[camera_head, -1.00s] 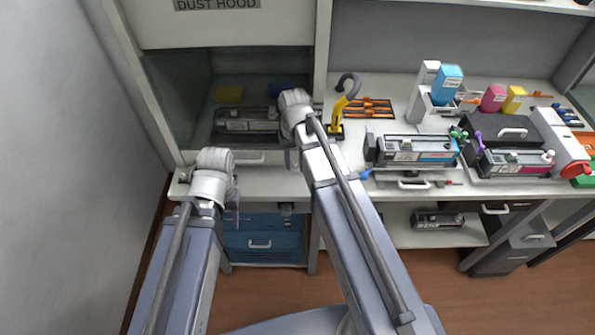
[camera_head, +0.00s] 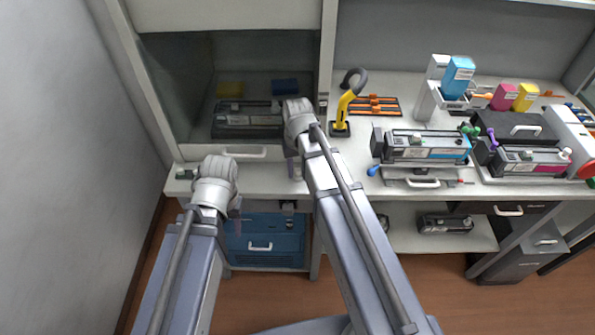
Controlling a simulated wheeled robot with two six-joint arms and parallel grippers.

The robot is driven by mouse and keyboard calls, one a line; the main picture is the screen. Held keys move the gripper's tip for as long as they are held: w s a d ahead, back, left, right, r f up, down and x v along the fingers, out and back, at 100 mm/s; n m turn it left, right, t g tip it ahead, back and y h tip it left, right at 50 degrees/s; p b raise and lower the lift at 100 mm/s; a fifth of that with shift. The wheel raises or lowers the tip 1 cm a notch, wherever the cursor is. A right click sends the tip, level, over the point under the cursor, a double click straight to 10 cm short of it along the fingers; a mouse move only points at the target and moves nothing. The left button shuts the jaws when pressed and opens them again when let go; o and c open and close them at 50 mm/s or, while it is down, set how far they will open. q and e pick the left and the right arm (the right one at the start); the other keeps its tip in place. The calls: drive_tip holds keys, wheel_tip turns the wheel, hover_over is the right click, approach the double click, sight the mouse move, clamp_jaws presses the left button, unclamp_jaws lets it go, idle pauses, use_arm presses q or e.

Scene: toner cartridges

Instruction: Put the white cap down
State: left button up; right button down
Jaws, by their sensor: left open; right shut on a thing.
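My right gripper (camera_head: 294,170) points down over the front ledge of the dust hood, just right of the hood's drawer handle. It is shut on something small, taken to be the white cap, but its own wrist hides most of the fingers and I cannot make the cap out. My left gripper (camera_head: 235,206) is open and low in front of the ledge, left of the right one; its fingers are mostly hidden behind its wrist. A dark toner cartridge (camera_head: 245,121) lies inside the hood, behind the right wrist.
A yellow hooked tool (camera_head: 343,108) stands on the bench beside an orange rack (camera_head: 377,104). A cyan cartridge (camera_head: 428,147) and a magenta cartridge (camera_head: 533,158) sit further right. A small dark piece (camera_head: 186,174) lies at the ledge's left end. The ledge (camera_head: 265,182) is otherwise largely clear.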

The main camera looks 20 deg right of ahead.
sight(297, 169)
drive_tip(key=shift+f, duration=0.1)
drive_tip(key=shift+f, duration=0.15)
drive_tip(key=c, duration=0.5)
unclamp_jaws()
wheel_tip(297, 169, up, 13)
drive_tip(key=p, duration=1.2)
drive_tip(key=s+a+n, duration=0.1)
drive_tip(key=s+a, duration=0.2)
drive_tip(key=s, duration=0.1)
drive_tip(key=s+a+n, duration=0.1)
drive_tip(key=s+a, duration=0.3)
drive_tip(key=s, duration=0.1)
drive_tip(key=s+a+n+h, duration=0.1)
drive_tip(key=s+a+n, duration=0.1)
drive_tip(key=s, duration=0.3)
drive_tip(key=shift+s+a+f, duration=0.2)
drive_tip(key=shift+a, duration=0.5)
